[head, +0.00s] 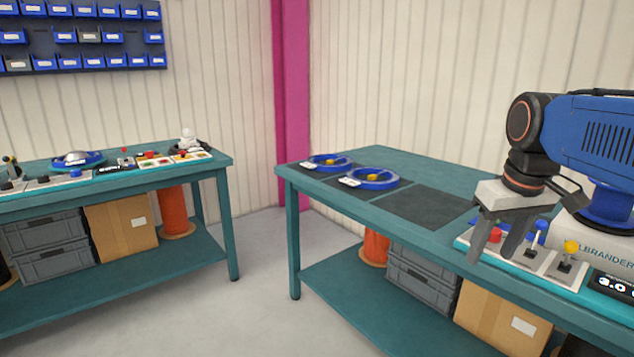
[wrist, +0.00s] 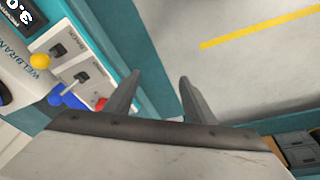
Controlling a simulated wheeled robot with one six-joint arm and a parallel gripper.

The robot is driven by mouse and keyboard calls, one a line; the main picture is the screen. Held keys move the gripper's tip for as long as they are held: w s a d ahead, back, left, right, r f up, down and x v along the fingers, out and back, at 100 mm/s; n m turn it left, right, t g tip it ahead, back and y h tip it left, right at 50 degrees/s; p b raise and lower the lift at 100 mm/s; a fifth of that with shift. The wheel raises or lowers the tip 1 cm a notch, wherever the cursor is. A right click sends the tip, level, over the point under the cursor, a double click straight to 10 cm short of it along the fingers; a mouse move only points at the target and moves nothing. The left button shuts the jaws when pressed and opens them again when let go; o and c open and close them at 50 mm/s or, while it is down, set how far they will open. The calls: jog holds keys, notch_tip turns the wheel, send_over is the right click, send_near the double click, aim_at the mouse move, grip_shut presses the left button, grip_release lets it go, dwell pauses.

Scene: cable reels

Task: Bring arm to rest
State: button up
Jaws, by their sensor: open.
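My gripper (head: 495,247) hangs from my blue arm at the right of the head view, fingers pointing down. It is open, with nothing between the fingers. In the head view it overlaps the front edge of the right teal table (head: 400,160), near a control strip with a red button (head: 494,236). In the wrist view the gripper's two fingers (wrist: 160,98) stand apart, with the table edge and grey floor beyond them. The red button (wrist: 101,104) shows beside the left finger.
Two blue reels (head: 327,162) (head: 372,178) lie on dark mats at the table's far left; another dark mat (head: 428,205) is bare. A yellow-knobbed lever (head: 571,247) and a display (head: 612,285) are near my gripper. A second table (head: 215,160) stands left, with open floor between.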

jog(key=s+a+f+m+t, duration=0.1)
jog(key=s+a+f, duration=0.3)
jog(key=s+f, duration=0.9)
notch_tip(320, 180, down, 3)
jog(key=shift+a+t, duration=0.15)
jog(key=shift+t, duration=0.35)
